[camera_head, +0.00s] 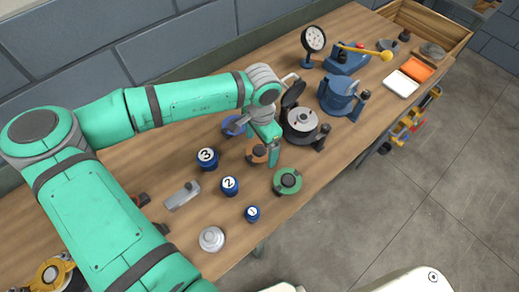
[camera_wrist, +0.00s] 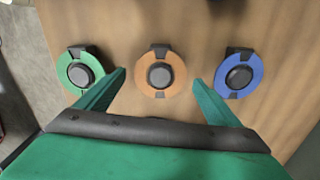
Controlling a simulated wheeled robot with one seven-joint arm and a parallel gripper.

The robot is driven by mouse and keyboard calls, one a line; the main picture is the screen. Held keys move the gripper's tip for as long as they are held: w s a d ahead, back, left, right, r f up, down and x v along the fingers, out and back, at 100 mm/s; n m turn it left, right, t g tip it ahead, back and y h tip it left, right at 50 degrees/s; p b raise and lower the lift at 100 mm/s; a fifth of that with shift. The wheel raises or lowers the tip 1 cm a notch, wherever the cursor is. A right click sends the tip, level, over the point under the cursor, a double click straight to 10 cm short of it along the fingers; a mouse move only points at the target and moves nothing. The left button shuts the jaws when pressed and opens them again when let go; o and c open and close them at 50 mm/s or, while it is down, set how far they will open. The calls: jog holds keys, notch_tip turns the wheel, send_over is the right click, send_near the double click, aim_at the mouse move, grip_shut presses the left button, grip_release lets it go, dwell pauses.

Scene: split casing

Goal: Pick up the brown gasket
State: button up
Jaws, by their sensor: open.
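The brown gasket (camera_wrist: 174,83) is an orange-brown ring around a dark grey knob, lying on the wooden table in the middle of the wrist view. In the head view the brown gasket (camera_head: 251,152) is partly hidden by my gripper. My gripper (camera_wrist: 160,82) is open, with one green finger to the left of the gasket and one to the right, both apart from it. In the head view my gripper (camera_head: 271,150) points down over it. A green gasket (camera_wrist: 68,83) lies to the left and a blue gasket (camera_wrist: 255,82) to the right.
Blue pieces marked 3 (camera_head: 206,160), 2 (camera_head: 230,186) and 1 (camera_head: 252,214) stand nearby. An open round casing (camera_head: 302,122) is close on the right, with a blue device (camera_head: 338,95) beyond it. The table's front edge is beyond the green gasket.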

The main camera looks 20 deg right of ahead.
jog(key=shift+c, duration=0.6)
jog(key=c, duration=1)
jog(key=shift+r, duration=0.15)
